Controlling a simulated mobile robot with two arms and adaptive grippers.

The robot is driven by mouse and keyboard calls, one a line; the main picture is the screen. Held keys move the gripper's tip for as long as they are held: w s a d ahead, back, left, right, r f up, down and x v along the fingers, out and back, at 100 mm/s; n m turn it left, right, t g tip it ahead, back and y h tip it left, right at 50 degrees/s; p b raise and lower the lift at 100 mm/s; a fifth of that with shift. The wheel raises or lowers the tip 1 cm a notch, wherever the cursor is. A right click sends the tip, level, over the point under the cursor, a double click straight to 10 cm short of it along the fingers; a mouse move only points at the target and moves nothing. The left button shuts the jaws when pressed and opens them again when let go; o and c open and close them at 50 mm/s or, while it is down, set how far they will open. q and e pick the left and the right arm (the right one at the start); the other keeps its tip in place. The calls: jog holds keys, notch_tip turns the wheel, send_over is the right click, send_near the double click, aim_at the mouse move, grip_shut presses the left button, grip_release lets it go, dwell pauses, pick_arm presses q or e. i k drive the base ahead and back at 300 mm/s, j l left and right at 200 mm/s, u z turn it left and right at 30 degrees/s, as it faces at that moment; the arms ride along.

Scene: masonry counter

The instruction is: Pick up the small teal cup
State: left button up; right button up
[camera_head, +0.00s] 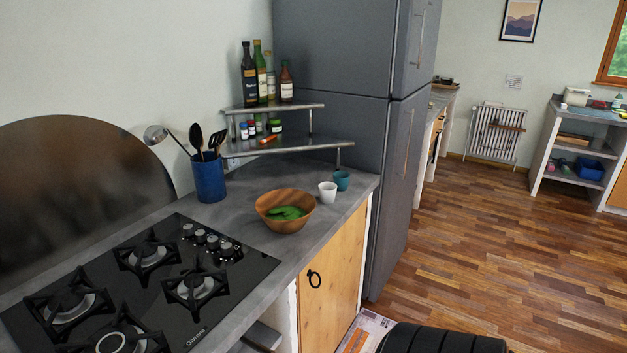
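The small teal cup (342,180) stands upright on the grey counter (345,200), close to the counter's right end. A white cup (327,192) stands in front of it and to its left, and overlaps a little of its lower left side in this view. Neither of my grippers shows in the head view.
A wooden bowl (285,212) with green contents sits left of the cups. Behind them are a two-tier metal shelf (300,147) with bottles and a grey fridge (345,90). A blue utensil holder (209,178) and gas hob (150,285) are further left.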

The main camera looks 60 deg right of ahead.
aim_at(341, 181)
jog(key=k+z, duration=0.15)
jog(key=z, duration=1.9)
